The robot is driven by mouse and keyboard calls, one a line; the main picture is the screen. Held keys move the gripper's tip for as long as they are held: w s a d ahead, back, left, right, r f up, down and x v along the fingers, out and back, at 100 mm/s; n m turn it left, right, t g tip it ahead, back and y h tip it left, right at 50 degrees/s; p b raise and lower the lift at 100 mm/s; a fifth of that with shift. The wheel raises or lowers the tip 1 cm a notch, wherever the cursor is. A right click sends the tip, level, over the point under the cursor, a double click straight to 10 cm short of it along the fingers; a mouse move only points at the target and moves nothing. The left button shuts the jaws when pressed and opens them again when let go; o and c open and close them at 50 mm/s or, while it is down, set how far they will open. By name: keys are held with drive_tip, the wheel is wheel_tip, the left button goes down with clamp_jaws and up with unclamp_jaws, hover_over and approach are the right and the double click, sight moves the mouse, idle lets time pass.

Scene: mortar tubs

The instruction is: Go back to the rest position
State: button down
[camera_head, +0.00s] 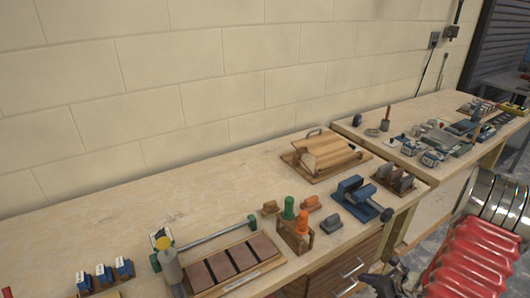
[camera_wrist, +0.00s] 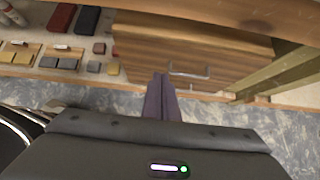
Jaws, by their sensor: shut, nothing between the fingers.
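In the wrist view, my gripper (camera_wrist: 161,77) has its two dark fingers together with nothing between them. They point toward a wooden drawer front (camera_wrist: 200,60) with a metal handle, with grey floor below. No object is held. In the head view, a dark part at the bottom edge, right of centre, may be my gripper, but it is cut off and its fingers cannot be made out.
A long wooden workbench (camera_head: 95,225) runs along a block wall. It carries a wooden box (camera_head: 325,150), a blue vise-like tool (camera_head: 355,195), a rack with green and orange handles, and a tray of brown blocks. A second bench (camera_head: 365,130) stands at the right.

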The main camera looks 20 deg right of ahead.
drive_tip(key=s+a+n+g+y, duration=0.1)
drive_tip(key=s+a+n+y, duration=0.1)
drive_tip(key=s+a+n, duration=0.3)
drive_tip(key=s+a+r+n+h, duration=0.1)
drive_tip(key=s+a+r+n, duration=0.1)
drive_tip(key=a+r+n, duration=0.7)
drive_tip(key=s+a+r+n+g+h, duration=0.1)
drive_tip(key=s+a+r+n+h, duration=0.1)
drive_tip(key=a+r+n, duration=0.7)
drive_tip(key=s+a+r+n+g+h, duration=0.1)
drive_tip(key=s+a+r+n, duration=0.2)
drive_tip(key=a+r+n, duration=0.7)
wheel_tip(320, 180, up, 10)
drive_tip(key=shift+a+f, duration=0.15)
drive_tip(key=shift+a, duration=0.45)
